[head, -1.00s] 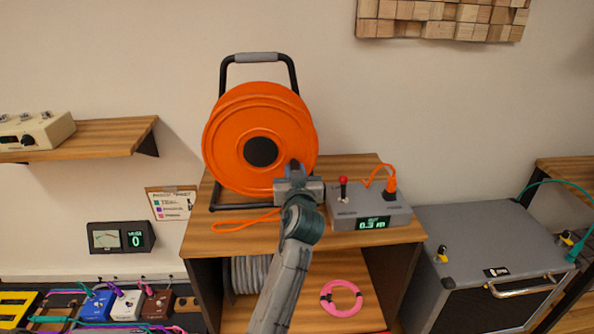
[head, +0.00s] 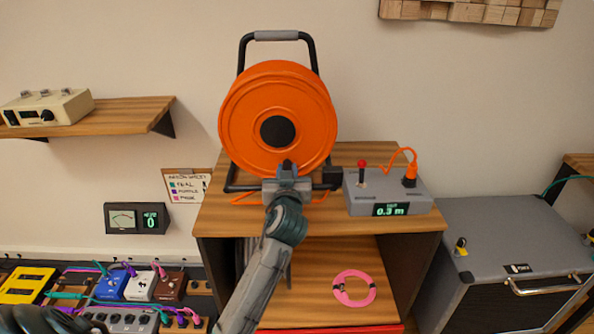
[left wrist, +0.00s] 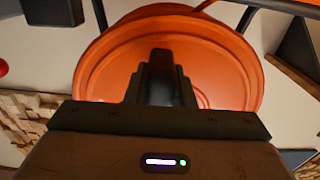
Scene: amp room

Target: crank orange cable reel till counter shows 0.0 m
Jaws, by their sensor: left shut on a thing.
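The orange cable reel (head: 255,105) stands upright in a black frame on the wooden cabinet, with a dark round hub. My left gripper (head: 287,172) is at the reel's lower edge, just right of below the hub, shut on the dark crank handle (head: 287,165), which it mostly hides. In the left wrist view the gripper (left wrist: 160,75) is in front of the orange disc, around a dark handle. The counter (head: 390,210) on the grey box right of the reel reads 0.3 m. My right gripper is not in view.
The grey box (head: 360,203) has a red-tipped lever (head: 362,166) and an orange plug (head: 410,176). A pink cable coil (head: 354,288) lies on the shelf below. A grey amp (head: 500,235) stands right, pedals (head: 112,284) lie lower left.

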